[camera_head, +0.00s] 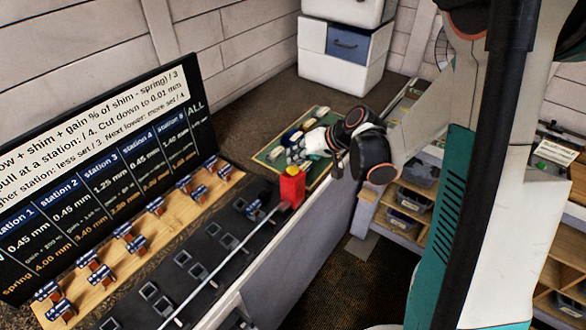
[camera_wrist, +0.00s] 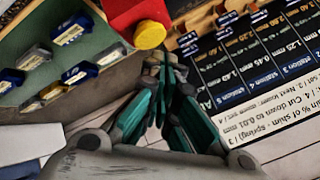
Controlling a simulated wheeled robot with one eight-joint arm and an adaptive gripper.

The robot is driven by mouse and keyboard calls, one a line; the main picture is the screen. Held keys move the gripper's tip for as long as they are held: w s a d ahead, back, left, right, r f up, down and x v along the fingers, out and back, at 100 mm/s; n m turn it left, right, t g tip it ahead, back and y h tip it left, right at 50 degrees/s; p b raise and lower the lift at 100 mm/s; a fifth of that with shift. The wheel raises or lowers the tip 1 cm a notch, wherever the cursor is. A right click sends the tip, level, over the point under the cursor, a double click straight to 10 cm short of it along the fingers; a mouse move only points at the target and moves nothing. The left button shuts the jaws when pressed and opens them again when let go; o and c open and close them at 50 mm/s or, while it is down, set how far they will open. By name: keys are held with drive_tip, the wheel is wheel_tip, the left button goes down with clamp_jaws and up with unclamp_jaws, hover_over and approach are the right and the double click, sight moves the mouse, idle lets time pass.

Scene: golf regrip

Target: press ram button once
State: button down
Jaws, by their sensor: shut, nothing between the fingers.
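The ram button is a yellow cap (camera_head: 292,171) on a red box (camera_head: 292,188), at the right end of the dark bench strip in the head view. In the wrist view the yellow cap (camera_wrist: 150,35) and red box (camera_wrist: 125,9) are at the top centre. My gripper (camera_wrist: 163,60) is shut and empty, its teal fingers together just below the cap in that picture. In the head view my gripper (camera_head: 293,153) is just behind and above the cap. I cannot tell whether the fingertips touch it.
A green tray (camera_head: 271,154) with several small labelled blocks lies behind the red box. A thin metal rod (camera_head: 230,256) runs along the bench to the box. A black station board (camera_head: 105,170) stands at left. White drawers (camera_head: 340,75) stand at the back.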

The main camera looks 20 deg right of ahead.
sight(295, 167)
drive_tip(key=shift+f, duration=0.15)
drive_tip(key=shift+f+b, duration=0.3)
drive_tip(key=shift+b, duration=0.3)
drive_tip(key=shift+f+b, duration=0.55)
idle(0.9)
drive_tip(key=shift+r, duration=0.15)
drive_tip(key=shift+r+p, duration=0.6)
drive_tip(key=shift+r, duration=0.3)
drive_tip(key=shift+r+p, duration=1.65)
drive_tip(key=shift+r, duration=0.85)
